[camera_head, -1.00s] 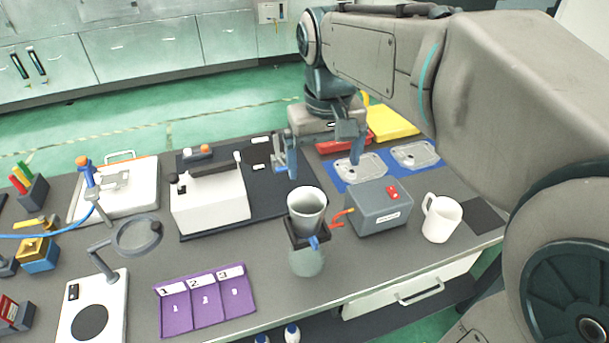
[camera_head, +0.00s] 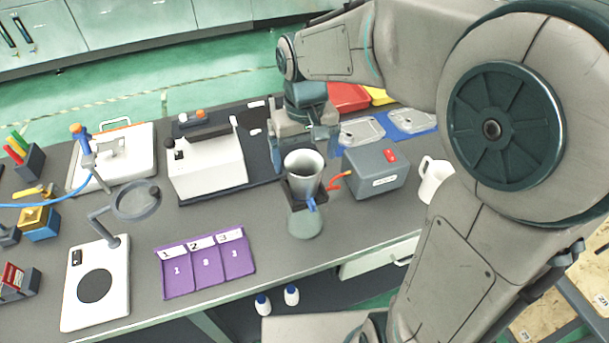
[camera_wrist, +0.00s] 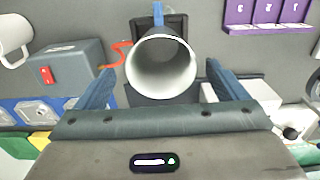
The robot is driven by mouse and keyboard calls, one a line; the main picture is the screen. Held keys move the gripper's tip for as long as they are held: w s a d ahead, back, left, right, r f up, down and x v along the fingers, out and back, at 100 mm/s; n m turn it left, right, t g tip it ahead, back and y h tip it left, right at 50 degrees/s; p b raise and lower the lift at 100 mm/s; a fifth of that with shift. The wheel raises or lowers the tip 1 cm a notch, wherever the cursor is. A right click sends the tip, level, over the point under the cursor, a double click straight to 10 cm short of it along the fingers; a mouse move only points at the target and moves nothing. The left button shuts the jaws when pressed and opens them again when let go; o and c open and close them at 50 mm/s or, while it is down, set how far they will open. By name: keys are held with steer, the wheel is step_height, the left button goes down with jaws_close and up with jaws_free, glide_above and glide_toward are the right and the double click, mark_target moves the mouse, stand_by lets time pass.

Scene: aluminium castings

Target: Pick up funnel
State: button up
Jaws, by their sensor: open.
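The funnel (camera_head: 303,172) looks like a light grey tapered cup, wide opening upward. It stands upright in a dark square holder (camera_head: 303,190) with a blue tab, above a translucent greenish vessel (camera_head: 304,224). My gripper (camera_head: 303,150) is just behind the funnel in the head view, its fingers pointing down. In the wrist view my gripper (camera_wrist: 163,88) is open, with one blue finger at each side of the picture. The funnel (camera_wrist: 161,68) shows between and ahead of the fingertips, not visibly touched by either. Its lower part is hidden in the head view by the holder.
A grey box with a red switch (camera_head: 376,172) and orange tube stands close right of the funnel, with a white mug (camera_head: 434,180) beyond. A white machine (camera_head: 207,165) is to the left. A purple numbered tray (camera_head: 204,264) and magnifier stand (camera_head: 97,284) lie in front left.

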mark_target(304, 163)
steer(key=shift+f, duration=1.6)
steer(key=shift+a, duration=0.1)
steer(key=c, duration=1.1)
steer(key=shift+w, duration=0.1)
steer(key=shift+r, duration=0.1)
